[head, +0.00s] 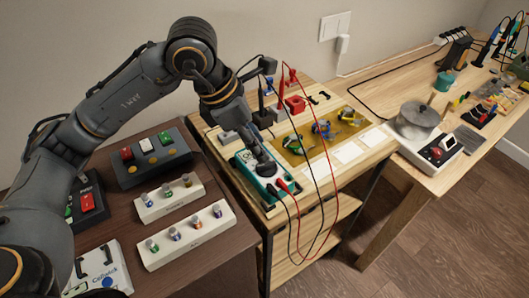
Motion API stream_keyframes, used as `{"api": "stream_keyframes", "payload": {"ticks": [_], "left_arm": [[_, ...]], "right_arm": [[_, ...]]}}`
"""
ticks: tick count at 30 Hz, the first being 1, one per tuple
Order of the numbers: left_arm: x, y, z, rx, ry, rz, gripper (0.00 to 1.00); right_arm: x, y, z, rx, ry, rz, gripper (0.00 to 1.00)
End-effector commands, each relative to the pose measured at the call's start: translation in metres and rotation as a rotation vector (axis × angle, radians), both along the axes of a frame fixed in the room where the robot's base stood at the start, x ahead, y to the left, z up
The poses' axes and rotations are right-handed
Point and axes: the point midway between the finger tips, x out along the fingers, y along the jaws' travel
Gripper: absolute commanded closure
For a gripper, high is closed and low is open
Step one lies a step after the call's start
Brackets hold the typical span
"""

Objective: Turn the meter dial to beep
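The meter (243,159) is a teal box with a pale face, lying on the small wooden table in the middle of the head view. Red and black leads are plugged into its near end. My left arm comes in from the left and bends down over the meter. My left gripper (264,167) points down at the meter's face, at about its middle. It covers the dial, so I cannot see the dial's setting. The fingertips are small and dark, and I cannot tell whether they touch or grip the dial. My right gripper is not in view.
Red and black leads (327,185) loop over the table's front edge. A yellow mat (292,153) with small parts lies right of the meter. White racks (190,236) and a button box (153,157) stand on the dark table at left. A round-topped device (418,116) stands on the right bench.

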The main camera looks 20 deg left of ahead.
Motion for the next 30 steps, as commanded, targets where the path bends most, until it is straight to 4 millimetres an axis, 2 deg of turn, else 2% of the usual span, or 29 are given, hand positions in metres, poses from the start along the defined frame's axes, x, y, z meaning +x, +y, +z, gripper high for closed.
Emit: {"api": "stream_keyframes", "payload": {"ticks": [3,10,15,27,30], "left_arm": [[-0.004,0.008,0.025,0.0,-0.006,0.002,0.66],[-0.011,0.019,0.054,0.001,-0.001,0.002,0.66],[-0.013,0.021,0.06,-0.001,-0.001,0.0,0.66],[-0.013,0.021,0.06,0.0,0.001,0.0,0.66],[-0.013,0.021,0.067,-0.001,-0.001,0.0,0.66]], "right_arm": [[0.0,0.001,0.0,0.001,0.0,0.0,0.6],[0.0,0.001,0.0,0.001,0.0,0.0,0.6],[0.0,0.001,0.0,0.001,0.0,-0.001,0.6],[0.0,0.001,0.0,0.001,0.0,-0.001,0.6],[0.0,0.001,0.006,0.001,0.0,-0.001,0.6]]}}
